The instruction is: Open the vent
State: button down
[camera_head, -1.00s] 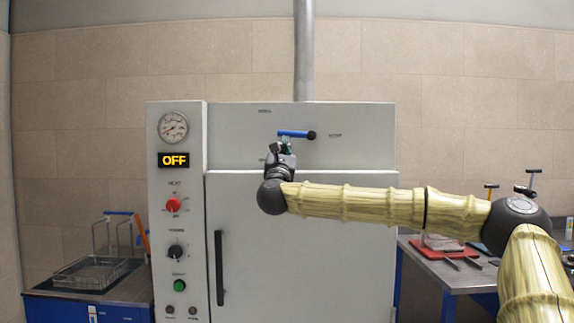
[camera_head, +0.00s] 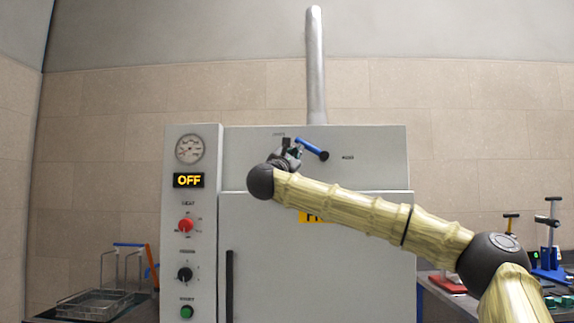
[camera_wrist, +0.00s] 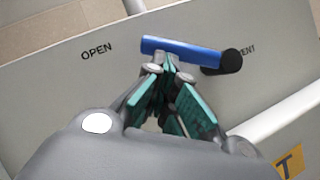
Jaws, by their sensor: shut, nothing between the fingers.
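My gripper (camera_head: 293,151) is shut and empty, at the lever's left end. In the wrist view the fingertips (camera_wrist: 168,63) are just below the bar, at or very near it; contact is unclear. The printed word OPEN (camera_wrist: 96,50) is left of the lever.
A wire basket (camera_head: 95,304) stands at lower left. A bench with tools (camera_head: 545,262) is at right.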

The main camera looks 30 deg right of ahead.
jog(key=shift+d+r, duration=0.1)
jog(key=shift+r, duration=0.05)
dwell(0.6)
jog(key=b+v, duration=0.9)
jog(key=v, duration=0.1)
jog(key=shift+b, duration=0.3)
jog(key=shift+s+d, duration=0.1)
dwell(0.4)
